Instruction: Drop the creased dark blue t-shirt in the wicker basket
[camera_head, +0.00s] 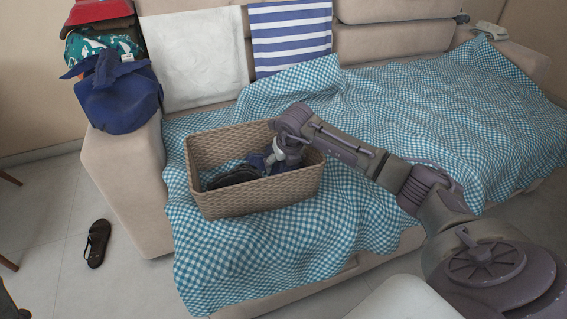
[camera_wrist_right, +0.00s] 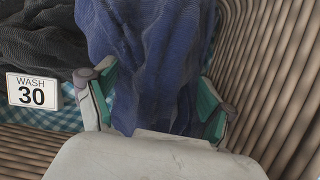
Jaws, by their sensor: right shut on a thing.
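The wicker basket (camera_head: 255,199) stands on the checked blanket on the sofa. My right gripper (camera_head: 280,160) reaches down into it from the right. In the right wrist view my right gripper (camera_wrist_right: 158,108) is shut on the dark blue t-shirt (camera_wrist_right: 140,50), which hangs creased between its green-padded fingers. The t-shirt also shows in the head view (camera_head: 258,163), inside the basket's rim and partly hidden by the gripper. I cannot tell whether it touches the basket's bottom. My left gripper is not in view.
A black garment (camera_wrist_right: 30,35) with a "WASH 30" label (camera_wrist_right: 32,92) lies in the basket. A checked blanket (camera_head: 430,110) covers the sofa. Folded clothes and a blue garment (camera_head: 120,98) pile on the left armrest. A dark sandal (camera_head: 97,243) lies on the floor.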

